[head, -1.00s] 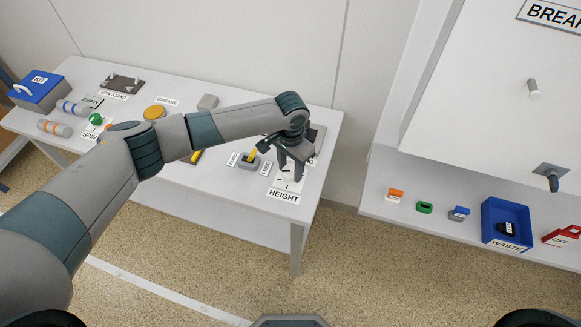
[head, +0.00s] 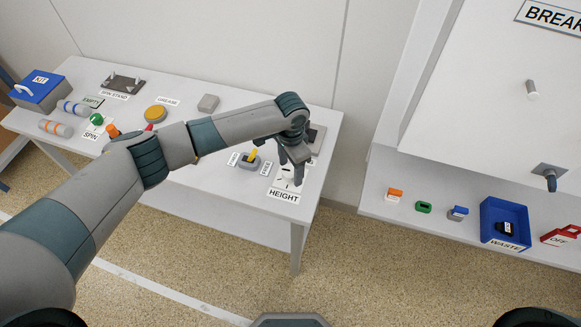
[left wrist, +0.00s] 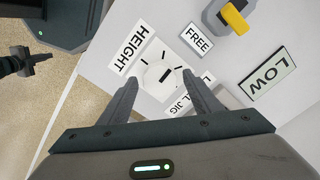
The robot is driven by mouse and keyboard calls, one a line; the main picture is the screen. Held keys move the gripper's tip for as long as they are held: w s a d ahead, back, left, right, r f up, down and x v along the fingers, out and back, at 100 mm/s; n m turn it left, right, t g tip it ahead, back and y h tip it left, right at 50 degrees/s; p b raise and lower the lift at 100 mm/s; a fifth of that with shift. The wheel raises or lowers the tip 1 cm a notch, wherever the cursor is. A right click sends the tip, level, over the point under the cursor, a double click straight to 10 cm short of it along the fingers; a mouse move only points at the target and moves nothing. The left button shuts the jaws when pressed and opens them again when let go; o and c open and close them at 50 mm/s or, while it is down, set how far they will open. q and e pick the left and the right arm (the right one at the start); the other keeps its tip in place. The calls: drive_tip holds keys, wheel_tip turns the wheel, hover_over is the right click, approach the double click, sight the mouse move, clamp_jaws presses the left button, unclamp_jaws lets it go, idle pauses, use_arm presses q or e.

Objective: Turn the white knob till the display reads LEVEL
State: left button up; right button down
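The white knob (left wrist: 159,77) sits on a white plate with black tick marks, beside the HEIGHT label (left wrist: 130,50). A dark pointer line shows on it. The display (left wrist: 268,80) reads LOW in the left wrist view; my arm hides it in the head view. My left gripper (left wrist: 162,84) is open, its two fingers apart on either side of the knob, with light showing between them and it. In the head view the left gripper (head: 293,178) points down over the plate. A dark part at the wrist view's left edge may be my right gripper (left wrist: 30,60); its fingers are unclear.
A yellow lever (head: 251,156) on a grey base stands left of the knob, with a FREE label (left wrist: 198,38) beside it. A label ending in JIG (left wrist: 190,97) is partly hidden by a finger. The blue waste bin (head: 503,208) stands on the right bench.

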sight(291, 171)
use_arm(q)
wheel_tip(291, 171, up, 17)
drive_tip(key=b, duration=0.4)
drive_tip(key=shift+r+b, duration=0.2)
drive_tip(key=shift+b, duration=0.15)
drive_tip(key=shift+f, duration=0.1)
idle(0.5)
